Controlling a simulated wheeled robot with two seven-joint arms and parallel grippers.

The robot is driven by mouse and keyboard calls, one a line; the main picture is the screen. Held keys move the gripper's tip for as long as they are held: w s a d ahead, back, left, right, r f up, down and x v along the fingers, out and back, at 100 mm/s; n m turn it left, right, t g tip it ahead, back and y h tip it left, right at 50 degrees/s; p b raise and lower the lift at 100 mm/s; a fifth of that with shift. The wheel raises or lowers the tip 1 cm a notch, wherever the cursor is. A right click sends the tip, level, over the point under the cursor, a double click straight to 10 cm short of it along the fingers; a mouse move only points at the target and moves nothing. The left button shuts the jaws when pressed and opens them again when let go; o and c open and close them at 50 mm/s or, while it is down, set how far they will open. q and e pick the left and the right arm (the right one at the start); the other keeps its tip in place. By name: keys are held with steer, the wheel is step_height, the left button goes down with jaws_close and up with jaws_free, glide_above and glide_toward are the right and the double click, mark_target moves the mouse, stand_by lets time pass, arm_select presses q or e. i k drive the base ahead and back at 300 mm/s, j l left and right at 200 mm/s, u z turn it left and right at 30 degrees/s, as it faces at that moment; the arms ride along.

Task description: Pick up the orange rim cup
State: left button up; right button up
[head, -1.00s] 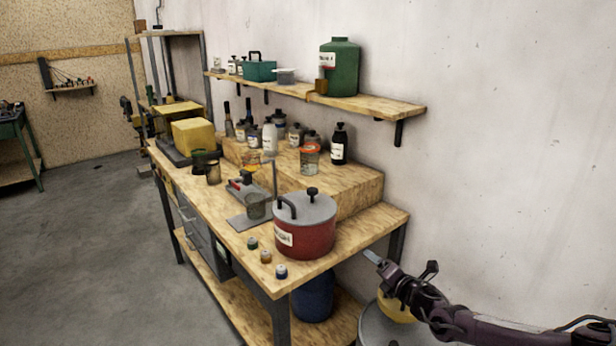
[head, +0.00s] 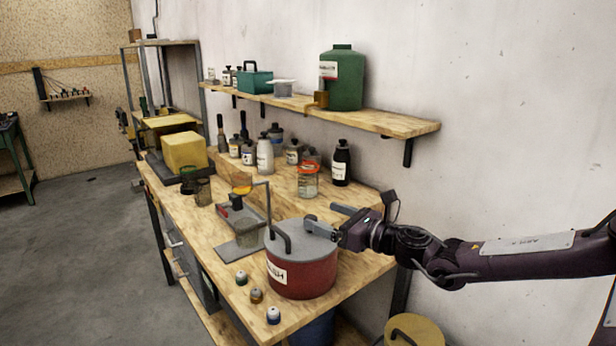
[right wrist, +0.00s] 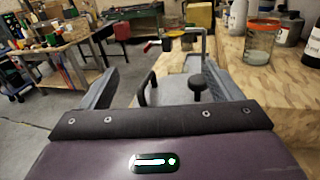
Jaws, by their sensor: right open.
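The orange rim cup (head: 308,186) is a clear glass with an orange band around its top. It stands upright on the raised wooden block on the bench, in front of the dark bottle. It also shows at the upper right of the right wrist view (right wrist: 259,46). My right gripper (head: 319,217) is open and empty, with its fingers over the red pot's lid in the head view, nearer than the cup and apart from it. In the right wrist view, the lid's black knob shows between the spread fingers (right wrist: 158,85). My left gripper is in neither current view.
The red pot (head: 302,277) with grey lid and handle stands close below the right gripper. Several bottles crowd behind the cup, including a dark one (head: 341,163). A wall shelf (head: 385,121) hangs above. A metal stand (head: 240,245) and small jars are at the left.

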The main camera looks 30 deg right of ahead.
mark_target(307, 172)
steer(key=i+l, duration=0.9)
